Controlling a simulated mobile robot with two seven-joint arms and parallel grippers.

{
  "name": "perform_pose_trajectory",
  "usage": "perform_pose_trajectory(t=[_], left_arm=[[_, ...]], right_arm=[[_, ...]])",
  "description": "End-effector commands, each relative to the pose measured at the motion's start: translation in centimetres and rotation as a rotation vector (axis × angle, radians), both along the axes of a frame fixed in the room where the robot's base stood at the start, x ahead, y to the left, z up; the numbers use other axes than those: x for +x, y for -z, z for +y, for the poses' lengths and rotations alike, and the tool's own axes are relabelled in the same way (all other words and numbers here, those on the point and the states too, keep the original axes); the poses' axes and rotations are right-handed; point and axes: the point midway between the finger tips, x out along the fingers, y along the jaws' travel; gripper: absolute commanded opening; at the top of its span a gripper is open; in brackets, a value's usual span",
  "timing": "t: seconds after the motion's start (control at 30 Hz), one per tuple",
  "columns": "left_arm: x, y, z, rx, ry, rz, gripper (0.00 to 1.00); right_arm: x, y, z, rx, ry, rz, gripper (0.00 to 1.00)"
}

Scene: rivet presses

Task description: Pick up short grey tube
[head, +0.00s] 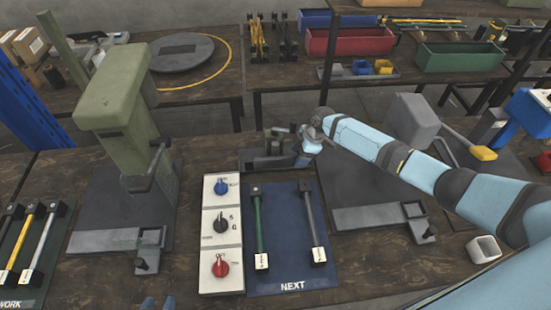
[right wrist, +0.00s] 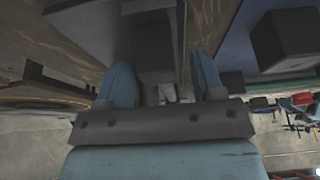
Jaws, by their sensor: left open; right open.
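My right gripper (head: 302,143) is beyond the mat, at a small dark fixture (head: 262,158), away from the grey tube. In the right wrist view its blue fingers (right wrist: 163,82) are apart, with a dark grey block (right wrist: 153,42) seen between and beyond them. Whether they touch it I cannot tell.
A green press (head: 122,110) stands left and a grey press (head: 413,120) right. A control panel (head: 221,235) with three knobs adjoins the mat. A hollow grey square piece (head: 485,248) sits at right. A WORK mat (head: 40,250) with several tubes lies far left.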

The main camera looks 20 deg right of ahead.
Motion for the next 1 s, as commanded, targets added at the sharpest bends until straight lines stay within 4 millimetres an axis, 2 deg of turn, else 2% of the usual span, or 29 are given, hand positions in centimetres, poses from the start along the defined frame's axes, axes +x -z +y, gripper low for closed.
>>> perform_pose_trajectory(t=[0.13,0.17,0.4,0.47,0.67,0.87,1.0], left_arm=[[0.0,0.1,0.0,0.000,0.000,0.001,0.43],[0.0,0.1,0.0,0.000,0.000,0.001,0.43],[0.0,0.0,0.0,0.000,0.000,0.000,0.43],[0.0,0.0,0.0,0.000,0.000,0.000,0.43],[0.0,-0.1,0.0,0.000,0.000,0.000,0.43],[0.0,-1.1,0.0,0.001,0.000,-0.001,0.43],[0.1,-1.2,0.1,0.000,-0.001,-0.007,0.43]], right_arm=[[0.0,0.0,0.0,0.000,0.000,-0.001,0.62],[0.0,0.0,0.0,0.000,0.000,0.000,0.57],[0.0,0.0,0.0,0.000,0.000,0.000,0.04],[0.0,-0.1,0.0,0.000,0.000,-0.001,0.00],[0.0,-0.2,0.0,0.000,-0.001,-0.001,0.00],[0.1,-1.5,0.0,0.001,-0.001,-0.002,0.00],[-0.4,-1.3,-1.9,-0.003,0.001,0.000,0.00]])
